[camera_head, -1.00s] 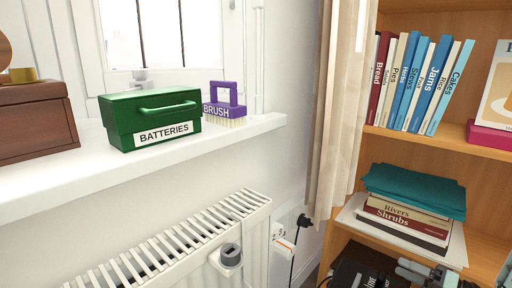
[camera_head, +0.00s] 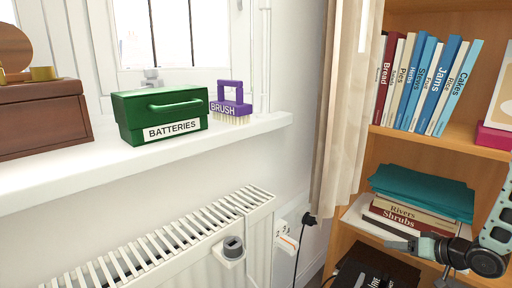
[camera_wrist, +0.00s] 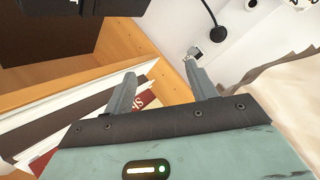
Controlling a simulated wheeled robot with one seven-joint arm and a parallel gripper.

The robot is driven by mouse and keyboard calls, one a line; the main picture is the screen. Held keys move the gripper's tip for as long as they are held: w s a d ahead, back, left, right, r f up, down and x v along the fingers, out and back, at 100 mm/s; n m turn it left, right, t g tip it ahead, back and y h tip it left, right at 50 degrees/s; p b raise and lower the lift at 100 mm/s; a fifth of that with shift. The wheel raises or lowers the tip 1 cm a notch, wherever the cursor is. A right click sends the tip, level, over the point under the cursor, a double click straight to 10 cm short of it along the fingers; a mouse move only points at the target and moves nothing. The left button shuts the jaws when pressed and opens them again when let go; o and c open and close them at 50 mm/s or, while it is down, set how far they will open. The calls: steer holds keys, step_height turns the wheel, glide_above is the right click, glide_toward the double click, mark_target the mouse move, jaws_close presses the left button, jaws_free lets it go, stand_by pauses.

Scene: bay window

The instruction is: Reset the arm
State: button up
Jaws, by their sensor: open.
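My gripper (camera_head: 392,236) is at the lower right in the head view, in front of the bookcase's lower shelf, with its fingers pointing left. In the wrist view its two fingers (camera_wrist: 160,85) are spread apart with nothing held between them. In the head view it overlaps the front of the stacked books (camera_head: 400,222), partly hiding them. Whether it touches them cannot be told. In the wrist view, books (camera_wrist: 60,130) lie behind and left of the left finger.
The bookcase (camera_head: 455,160) holds upright books (camera_head: 428,85) and a teal cloth-like stack (camera_head: 420,190). A curtain (camera_head: 340,110) hangs beside it. The windowsill (camera_head: 60,180) carries a green batteries box (camera_head: 130,115) and purple brush (camera_head: 240,108). A radiator (camera_head: 165,255) stands below.

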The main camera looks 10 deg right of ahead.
steer(key=s+a+r+n+g+h, duration=0.1)
steer(key=s+a+r+g+h, duration=0.2)
steer(key=a+r, duration=0.25)
steer(key=s+a+r+g+h, duration=0.2)
steer(key=a+r+h, duration=0.15)
steer(key=r, duration=0.35)
steer(key=s+a+r+n+g+y, duration=0.1)
steer(key=s+a+r+n+g, duration=0.15)
steer(key=s+a, duration=0.6)
steer(key=s+a+r+n+g, duration=0.1)
steer(key=s+a+n, duration=0.2)
steer(key=s+a, duration=0.5)
steer(key=s+a+r+n+g+y, duration=0.1)
steer(key=s+a+n+g, duration=0.15)
steer(key=s+a, duration=0.55)
step_height(320, 180, up, 29)
steer(key=w+a+p, duration=0.1)
steer(key=w+p, duration=0.1)
steer(key=p, duration=2.6)
steer(key=shift+a+p, duration=0.2)
steer(key=shift+p, duration=0.2)
steer(key=shift+d, duration=0.1)
